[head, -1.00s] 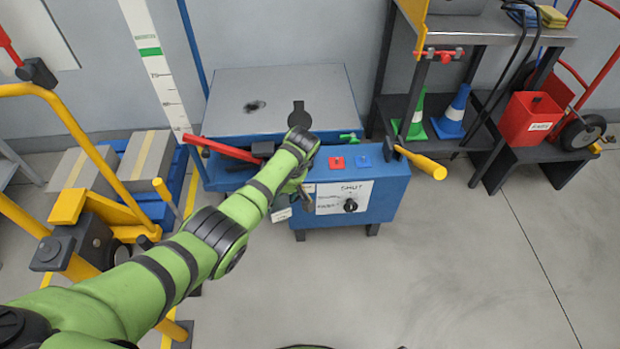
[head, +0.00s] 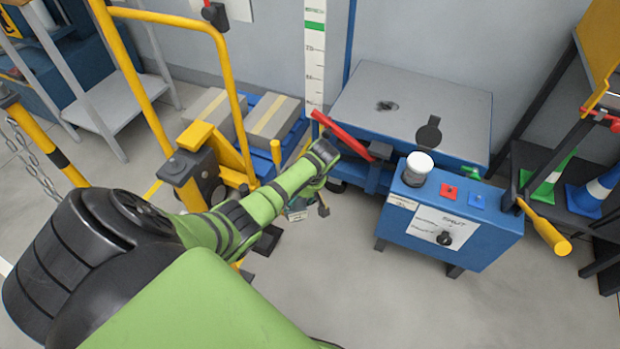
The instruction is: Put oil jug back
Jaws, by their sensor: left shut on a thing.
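My left arm reaches in from the lower left. Its gripper (head: 308,203) is low beside the left end of the blue control box, mostly hidden behind my own wrist. It is shut on a small greyish thing with a white label (head: 297,214), which hangs below the wrist above the floor. Only part of this thing shows; it may be the oil jug, but I cannot tell for certain. My right gripper is not in view.
The blue control box (head: 480,242) carries a white-topped dark container (head: 417,169), red and blue buttons and a dial. A red lever (head: 342,135) sticks out behind my wrist. A yellow pallet truck (head: 205,150) with boxes stands left. The floor in front is clear.

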